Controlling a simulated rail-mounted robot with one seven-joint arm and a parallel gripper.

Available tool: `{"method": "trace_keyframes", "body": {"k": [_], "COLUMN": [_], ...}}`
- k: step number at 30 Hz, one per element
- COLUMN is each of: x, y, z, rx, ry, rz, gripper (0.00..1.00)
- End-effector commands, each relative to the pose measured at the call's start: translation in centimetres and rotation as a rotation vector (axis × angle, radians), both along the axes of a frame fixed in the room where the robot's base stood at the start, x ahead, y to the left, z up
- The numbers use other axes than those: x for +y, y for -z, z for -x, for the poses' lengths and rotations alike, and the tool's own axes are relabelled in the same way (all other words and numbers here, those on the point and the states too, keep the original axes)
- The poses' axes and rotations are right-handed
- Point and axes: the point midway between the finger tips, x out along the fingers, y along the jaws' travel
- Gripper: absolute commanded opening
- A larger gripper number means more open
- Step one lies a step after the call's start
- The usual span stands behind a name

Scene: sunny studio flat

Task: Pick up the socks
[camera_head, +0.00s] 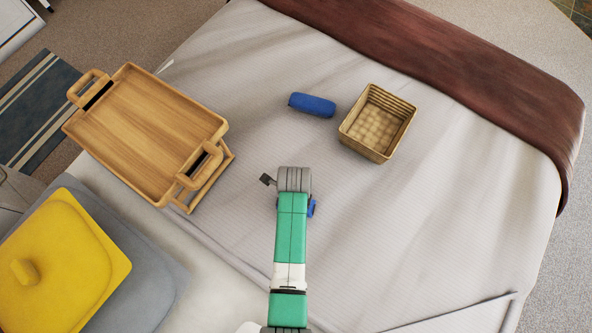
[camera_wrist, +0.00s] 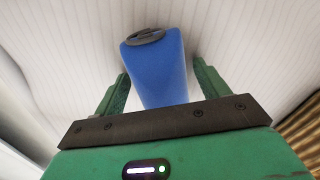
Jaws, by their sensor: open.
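The socks appear to be the blue bundle with a dark, oval, cuff-like end (camera_wrist: 156,68) in the wrist view. In the head view only a small blue piece (camera_head: 311,208) shows beside my arm, probably the same bundle, and the rest is hidden. My gripper (camera_wrist: 160,85) is open. Its green fingers stand apart on either side of the bundle, with gaps between. The palm hides the bundle's near end. In the head view my gripper (camera_head: 293,182) is over the bed, its fingers hidden under the wrist.
A blue rounded roll (camera_head: 312,104) lies on the bed (camera_head: 450,210), left of a wicker basket (camera_head: 366,149). The basket's weave also shows in the wrist view (camera_wrist: 302,127). A wooden tray (camera_head: 150,125) stands at left, with a yellow-lidded thing (camera_head: 75,265) below. The bed's right side is clear.

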Motion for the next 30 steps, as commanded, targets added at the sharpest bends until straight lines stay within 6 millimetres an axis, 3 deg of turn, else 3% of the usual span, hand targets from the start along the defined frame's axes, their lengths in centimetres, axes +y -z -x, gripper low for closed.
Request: {"method": "trace_keyframes", "body": {"k": [5,12,22,30], "x": [0.0,0.0,0.0,0.0], "y": [-0.1,-0.1,-0.6,-4.2], "z": [0.0,0.0,0.0,-0.1], "rx": [-0.001,-0.001,-0.001,-0.002], "ry": [0.000,0.000,0.000,-0.001], "rz": [0.000,0.000,0.000,0.001], "gripper": [0.72,0.26,0.26,0.26]}}
